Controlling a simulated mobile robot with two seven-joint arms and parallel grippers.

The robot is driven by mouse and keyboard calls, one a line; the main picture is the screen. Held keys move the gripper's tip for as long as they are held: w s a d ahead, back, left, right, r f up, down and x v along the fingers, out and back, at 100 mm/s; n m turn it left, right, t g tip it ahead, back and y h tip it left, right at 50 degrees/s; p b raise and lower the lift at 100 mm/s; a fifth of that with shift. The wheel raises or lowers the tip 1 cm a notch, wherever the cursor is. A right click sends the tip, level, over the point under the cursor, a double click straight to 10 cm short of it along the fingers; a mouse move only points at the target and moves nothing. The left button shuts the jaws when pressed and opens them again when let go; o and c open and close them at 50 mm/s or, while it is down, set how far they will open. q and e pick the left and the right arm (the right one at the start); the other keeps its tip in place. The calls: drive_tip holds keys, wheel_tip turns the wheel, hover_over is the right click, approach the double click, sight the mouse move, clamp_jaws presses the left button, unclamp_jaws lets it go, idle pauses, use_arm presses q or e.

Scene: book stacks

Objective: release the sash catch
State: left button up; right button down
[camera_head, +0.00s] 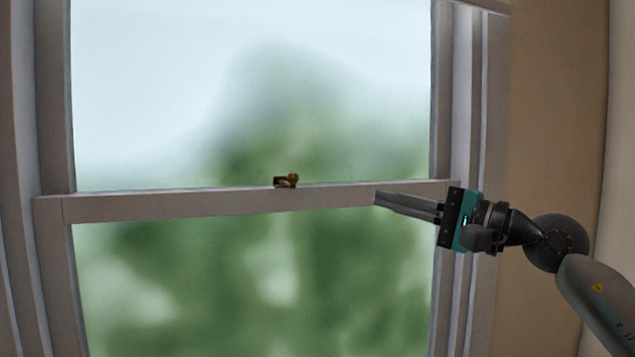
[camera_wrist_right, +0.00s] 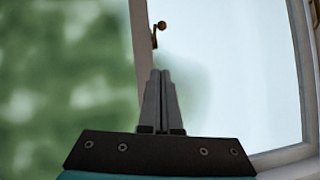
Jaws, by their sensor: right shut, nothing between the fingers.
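The sash catch (camera_head: 286,181) is a small brass-brown piece with a round knob, sitting on top of the window's middle rail (camera_head: 180,204). In the right wrist view the catch (camera_wrist_right: 157,34) shows beyond my fingertips, at the edge of the rail (camera_wrist_right: 141,50). My right gripper (camera_head: 376,198) is shut and empty. In the head view it is to the right of the catch, pointing left towards it, clearly apart from it. In the right wrist view its closed fingers (camera_wrist_right: 161,72) point at the catch. My left gripper is not in view.
The window frame's right side (camera_head: 445,110) stands behind my right gripper, with a beige wall (camera_head: 555,110) farther right. Blurred greenery and sky show through the panes. The rail between the catch and my fingertips looks clear.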

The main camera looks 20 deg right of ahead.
drive_tip(key=s+a+p+x, duration=0.1)
drive_tip(key=p+x, duration=0.5)
drive_tip(key=x, duration=0.6)
drive_tip(key=shift+s+a+r+p, duration=0.2)
drive_tip(key=shift+s+a+p, duration=0.15)
drive_tip(key=shift+a, duration=0.4)
